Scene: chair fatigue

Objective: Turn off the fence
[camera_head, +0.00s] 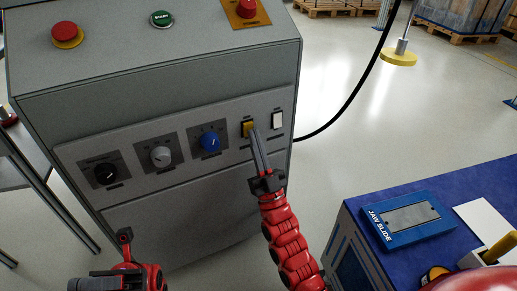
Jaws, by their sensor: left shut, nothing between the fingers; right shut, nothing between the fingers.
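A grey control cabinet (150,80) shows a front panel with two rocker switches at its right end, one yellow (247,127) and one white (277,119). Their small labels are too small to read, so I cannot tell which one is the fence switch. My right gripper (255,134) is shut and empty, its long fingers pointing up at the yellow switch. Its tips overlap the switch's right edge; I cannot tell whether they touch it. My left gripper (124,237) is shut and empty, low at the bottom left, well away from the panel.
Black (105,173), grey (161,156) and blue (210,142) knobs sit left of the switches. Red buttons (66,33) and a green START button (161,18) are on top. A blue table (460,190) with a JAW SLIDE box (408,218) stands at right. A black cable (352,97) leaves the cabinet.

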